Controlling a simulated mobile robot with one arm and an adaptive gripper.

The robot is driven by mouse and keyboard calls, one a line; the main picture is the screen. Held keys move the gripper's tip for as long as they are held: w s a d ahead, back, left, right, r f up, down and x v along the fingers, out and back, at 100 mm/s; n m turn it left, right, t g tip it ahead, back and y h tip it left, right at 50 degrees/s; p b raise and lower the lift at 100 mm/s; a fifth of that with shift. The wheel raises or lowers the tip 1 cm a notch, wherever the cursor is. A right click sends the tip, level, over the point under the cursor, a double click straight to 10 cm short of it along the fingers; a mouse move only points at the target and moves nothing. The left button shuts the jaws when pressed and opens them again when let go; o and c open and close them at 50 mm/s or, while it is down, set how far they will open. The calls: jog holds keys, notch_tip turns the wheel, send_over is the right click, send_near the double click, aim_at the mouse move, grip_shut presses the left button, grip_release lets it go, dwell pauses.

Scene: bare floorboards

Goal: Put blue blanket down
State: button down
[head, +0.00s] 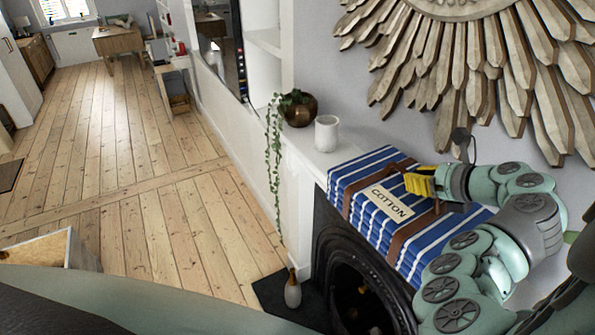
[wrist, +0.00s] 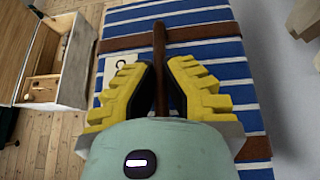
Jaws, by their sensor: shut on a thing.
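The blue blanket (head: 364,170) is a folded stack with white stripes, brown straps and a "COTTON" label. It lies on the white mantel above a dark fireplace. My gripper (head: 421,184) is at the top of the blanket, its yellow fingers shut on the brown strap that runs along it. In the wrist view the blanket (wrist: 215,68) fills the middle, and my gripper (wrist: 162,72) closes around the strap between its two yellow fingers. The blanket's right end is partly hidden behind my arm.
A white cup (head: 327,133) and a round brown pot (head: 299,109) with a trailing plant stand on the mantel left of the blanket. A sunburst wall piece (head: 470,50) hangs above. A small vase (head: 292,290) stands below by the hearth. Open floorboards (head: 130,180) lie left.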

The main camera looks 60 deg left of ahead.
aim_at(406, 200)
jog(key=shift+f+p, duration=0.85)
jog(key=shift+f, duration=0.45)
jog(key=c, duration=1.1)
grip_release()
jog(key=shift+c, duration=0.2)
jog(key=shift+d, duration=0.1)
